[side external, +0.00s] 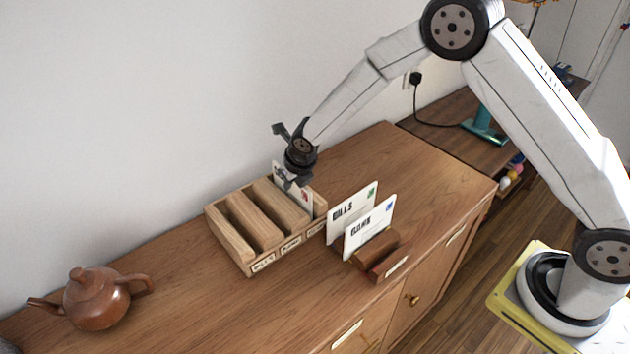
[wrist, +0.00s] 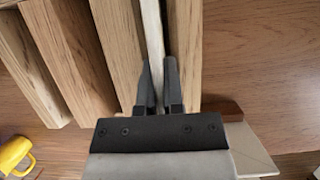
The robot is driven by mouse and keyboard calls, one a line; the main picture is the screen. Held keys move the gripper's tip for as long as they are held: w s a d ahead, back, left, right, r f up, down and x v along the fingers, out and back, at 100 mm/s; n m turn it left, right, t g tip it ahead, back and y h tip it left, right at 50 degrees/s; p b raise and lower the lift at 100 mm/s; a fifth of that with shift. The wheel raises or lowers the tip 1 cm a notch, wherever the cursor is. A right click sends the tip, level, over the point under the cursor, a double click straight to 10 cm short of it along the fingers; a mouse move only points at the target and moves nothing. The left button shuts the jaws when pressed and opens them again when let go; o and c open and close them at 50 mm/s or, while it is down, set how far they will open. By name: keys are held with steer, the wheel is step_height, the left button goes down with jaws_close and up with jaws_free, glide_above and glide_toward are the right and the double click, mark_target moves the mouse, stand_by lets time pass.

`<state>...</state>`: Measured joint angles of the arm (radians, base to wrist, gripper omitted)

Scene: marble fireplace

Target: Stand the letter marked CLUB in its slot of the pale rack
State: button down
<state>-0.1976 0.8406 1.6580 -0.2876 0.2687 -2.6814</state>
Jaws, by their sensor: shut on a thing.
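The pale rack (side external: 236,253) stands on the wooden cabinet, with several slots and small labels along its front. My gripper (side external: 294,180) is above the rack's right end, shut on a white letter (side external: 305,199). The letter is upright, with its lower part down in the rightmost slot and hidden by the rack. Its marking is too small to read and partly covered by my gripper. In the wrist view the letter's thin white edge (wrist: 152,35) runs between two wooden walls of the rack (wrist: 115,45), with my fingertips (wrist: 158,72) on either side of it.
A dark brown holder (side external: 383,259) to the right bears letters marked BILLS (side external: 346,212) and BANK (side external: 370,228). A brown teapot (side external: 96,299) stands at the left. A yellow mug (wrist: 15,155) shows in the wrist view. The cabinet top behind the holder is clear.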

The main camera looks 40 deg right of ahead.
stand_by(0.3)
steer(key=c, duration=0.7)
jaws_free()
steer(key=shift+r, duration=4.45)
